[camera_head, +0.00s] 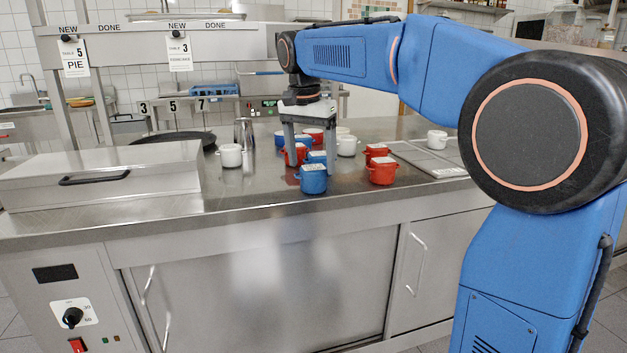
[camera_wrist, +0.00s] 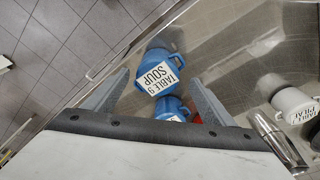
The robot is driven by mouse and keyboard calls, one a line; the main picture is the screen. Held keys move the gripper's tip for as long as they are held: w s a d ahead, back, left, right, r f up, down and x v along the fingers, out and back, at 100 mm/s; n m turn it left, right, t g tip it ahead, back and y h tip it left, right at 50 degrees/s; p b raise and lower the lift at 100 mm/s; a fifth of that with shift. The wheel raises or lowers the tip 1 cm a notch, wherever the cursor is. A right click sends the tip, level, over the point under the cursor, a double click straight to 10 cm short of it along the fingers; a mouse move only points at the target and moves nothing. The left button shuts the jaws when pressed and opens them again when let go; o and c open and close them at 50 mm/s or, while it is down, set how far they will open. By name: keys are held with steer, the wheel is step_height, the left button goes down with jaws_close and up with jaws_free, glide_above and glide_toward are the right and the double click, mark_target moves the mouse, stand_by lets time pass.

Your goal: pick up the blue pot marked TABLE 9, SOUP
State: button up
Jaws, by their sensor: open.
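The blue pot marked TABLE 9, SOUP (camera_wrist: 158,72) shows in the wrist view with its white lid label readable. It appears to be the front blue pot (camera_head: 313,181) on the steel counter in the head view. My gripper (camera_head: 311,168) points down with its jaws apart, at the cluster of pots. In the wrist view the soup pot lies between and a little beyond the open fingertips (camera_wrist: 160,80). No contact is clear. A second blue pot (camera_wrist: 172,107) sits right behind it, closer to the gripper body, partly hidden.
Red pots stand close by, one at right (camera_head: 381,171) and one behind the left finger (camera_head: 296,152). White pots (camera_head: 230,155) (camera_head: 347,146) and a steel cup (camera_head: 244,133) stand around them. A large steel box (camera_head: 100,175) fills the left counter. The front counter edge is near.

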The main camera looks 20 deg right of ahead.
mark_target(313, 167)
steer(key=shift+d+f, duration=0.2)
steer(key=shift+f, duration=1.1)
steer(key=shift+d+f, duration=0.15)
steer(key=shift+f, duration=1.15)
steer(key=shift+w, duration=0.1)
steer(key=c, duration=1.4)
steer(key=shift+r, duration=0.1)
